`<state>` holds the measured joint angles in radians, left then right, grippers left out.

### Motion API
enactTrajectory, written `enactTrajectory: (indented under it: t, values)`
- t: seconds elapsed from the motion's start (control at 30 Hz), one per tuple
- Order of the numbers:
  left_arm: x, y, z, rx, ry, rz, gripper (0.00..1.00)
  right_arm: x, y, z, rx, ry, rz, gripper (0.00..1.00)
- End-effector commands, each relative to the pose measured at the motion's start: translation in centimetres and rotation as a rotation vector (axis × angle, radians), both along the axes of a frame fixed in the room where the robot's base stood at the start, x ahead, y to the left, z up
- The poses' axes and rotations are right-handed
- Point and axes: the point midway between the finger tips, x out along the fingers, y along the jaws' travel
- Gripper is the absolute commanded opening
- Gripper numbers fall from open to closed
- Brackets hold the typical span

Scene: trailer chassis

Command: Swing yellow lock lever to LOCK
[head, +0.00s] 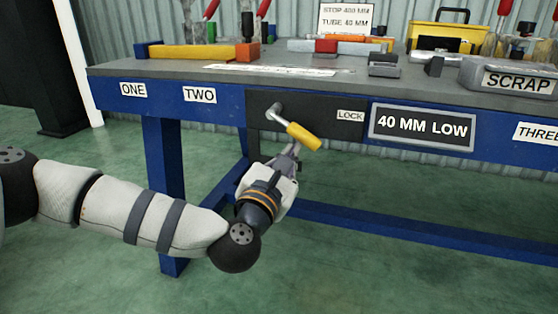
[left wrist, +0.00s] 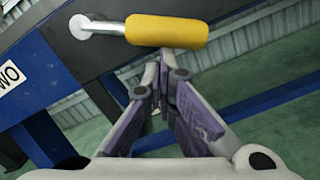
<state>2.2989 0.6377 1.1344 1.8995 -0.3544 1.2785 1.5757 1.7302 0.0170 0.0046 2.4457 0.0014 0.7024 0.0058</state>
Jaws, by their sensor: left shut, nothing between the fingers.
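The yellow lock lever (head: 304,136) is on a dark plate (head: 262,112) on the front of the blue bench. Its metal arm runs from a pivot down and to the right, and the yellow grip points toward the lower right, below the LOCK label (head: 350,115). My left gripper (head: 294,150) is shut and empty just below the yellow grip. In the left wrist view the yellow lever (left wrist: 168,31) lies across the top, just beyond the closed fingertips (left wrist: 160,62). I cannot tell whether they touch it. My right gripper is not in view.
The bench top (head: 200,70) carries several tools and blocks, a yellow toolbox (head: 440,38) and a SCRAP tray (head: 510,77). A 40 MM LOW sign (head: 422,127) is right of the LOCK label. A blue bench leg (head: 167,190) stands behind my left arm.

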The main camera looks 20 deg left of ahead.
Motion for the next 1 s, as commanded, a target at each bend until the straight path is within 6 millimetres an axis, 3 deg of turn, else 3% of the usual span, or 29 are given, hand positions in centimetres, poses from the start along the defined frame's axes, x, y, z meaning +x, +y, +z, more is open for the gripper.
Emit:
enactTrajectory:
  t: [0.47,1.0]
  values:
    - [-0.1,-2.1,2.1,-0.356,0.010,-0.001,0.00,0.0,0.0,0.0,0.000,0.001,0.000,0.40]
    - [-0.1,-2.7,2.9,-0.347,0.009,-0.001,0.00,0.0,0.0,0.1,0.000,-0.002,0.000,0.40]
